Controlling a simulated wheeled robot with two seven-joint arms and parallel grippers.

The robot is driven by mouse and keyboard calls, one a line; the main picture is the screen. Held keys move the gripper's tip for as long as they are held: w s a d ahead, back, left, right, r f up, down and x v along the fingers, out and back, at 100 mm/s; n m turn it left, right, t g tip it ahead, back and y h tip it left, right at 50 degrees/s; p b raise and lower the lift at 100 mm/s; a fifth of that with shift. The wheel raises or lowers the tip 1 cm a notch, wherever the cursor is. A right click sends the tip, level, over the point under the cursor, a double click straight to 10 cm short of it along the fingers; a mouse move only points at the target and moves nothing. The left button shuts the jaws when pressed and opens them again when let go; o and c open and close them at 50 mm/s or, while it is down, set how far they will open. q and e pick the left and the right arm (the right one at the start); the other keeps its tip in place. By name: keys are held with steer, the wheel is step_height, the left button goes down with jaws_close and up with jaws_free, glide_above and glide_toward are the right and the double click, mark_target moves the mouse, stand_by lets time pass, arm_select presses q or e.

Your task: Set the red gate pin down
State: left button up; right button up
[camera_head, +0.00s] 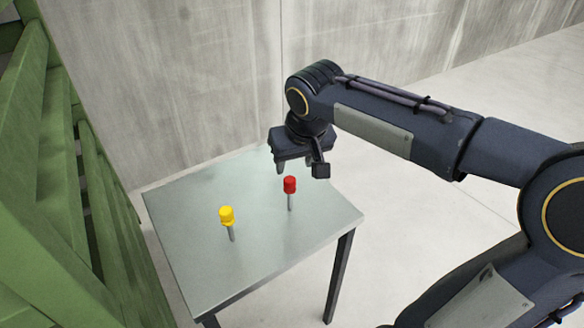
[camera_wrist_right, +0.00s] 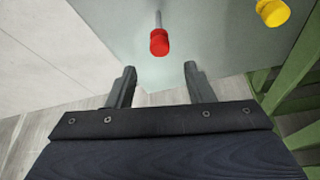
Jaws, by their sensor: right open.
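The red gate pin (camera_head: 290,185) stands upright on the grey table, red cap up and metal shank down. My right gripper (camera_head: 295,166) is open and empty, just behind and above the pin in the head view. In the right wrist view the red gate pin (camera_wrist_right: 159,42) lies beyond the two spread fingertips of my right gripper (camera_wrist_right: 160,70), roughly centred between them and apart from both. My left gripper is in neither view.
A yellow-capped pin (camera_head: 227,216) stands upright on the table (camera_head: 200,270), left of the red one. A green slatted structure (camera_head: 50,190) rises along the left side. A concrete wall (camera_head: 190,80) stands behind. The table's front left part is clear.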

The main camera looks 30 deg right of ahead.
steer(key=s+a+f+y, duration=0.2)
steer(key=s+a+f, duration=0.1)
steer(key=s, duration=0.6)
steer(key=s+a+f+t+y, duration=0.1)
steer(key=s+a+f+y, duration=0.1)
steer(key=s+f, duration=0.3)
steer(key=s+a, duration=0.1)
steer(key=s, duration=0.3)
steer(key=shift+s+a+f+y, duration=0.3)
steer(key=shift+s+a+f, duration=0.1)
